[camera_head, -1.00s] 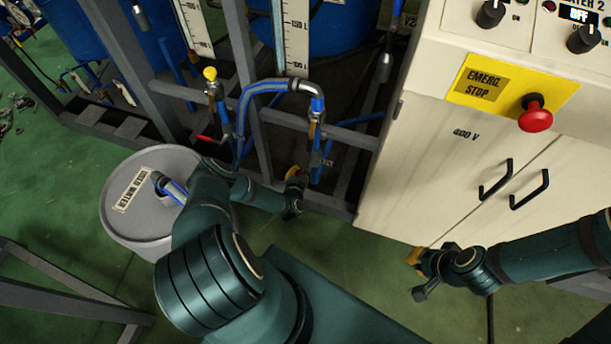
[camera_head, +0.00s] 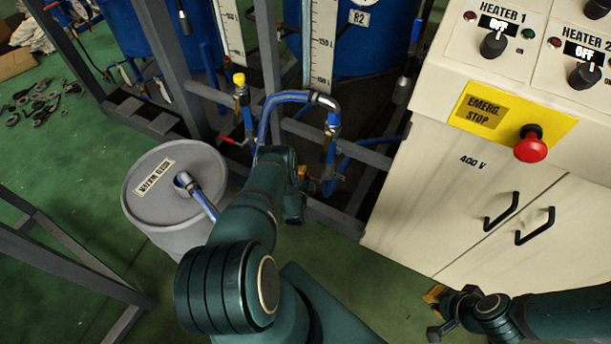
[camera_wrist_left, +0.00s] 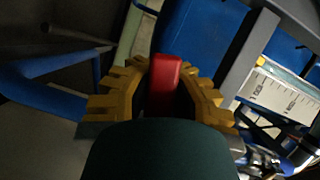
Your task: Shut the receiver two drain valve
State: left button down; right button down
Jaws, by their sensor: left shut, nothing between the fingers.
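Receiver two is the blue tank with the R2 label (camera_head: 359,18) at the top centre of the head view. A blue drain pipe (camera_head: 331,150) comes down in front of it. My left gripper (camera_head: 302,172) is low beside this pipe, shut and holding nothing. In the left wrist view a red valve lever (camera_wrist_left: 164,85) shows in line with the yellow fingers of my left gripper (camera_wrist_left: 166,72). I cannot tell whether they touch. The valve body is mostly hidden by my arm. My right gripper (camera_head: 433,297) is by the cabinet's foot; its jaws are unclear.
A grey waste drum (camera_head: 150,205) stands left of my left arm. A second valve with a red lever (camera_head: 231,140) is left of the hose. Grey frame bars (camera_head: 335,215) surround the pipes. The heater cabinet (camera_head: 440,190) with a red emergency stop (camera_head: 530,148) stands at right.

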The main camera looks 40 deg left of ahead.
pick_arm(q)
jog(key=shift+s+a+r+m+y, duration=0.1)
jog(key=shift+s+r+m+y, duration=0.25)
jog(key=shift+r+m, duration=0.65)
jog(key=shift+s+f+m+t, duration=0.1)
jog(key=shift+f+m+t, duration=0.1)
jog(key=shift+m+t, duration=0.1)
jog(key=c, duration=0.9)
grip_release()
jog(key=shift+r, duration=0.2)
jog(key=shift+o, duration=0.4)
jog(key=shift+r, duration=0.1)
jog(key=v, duration=1.1)
jog(key=shift+s+d, duration=0.3)
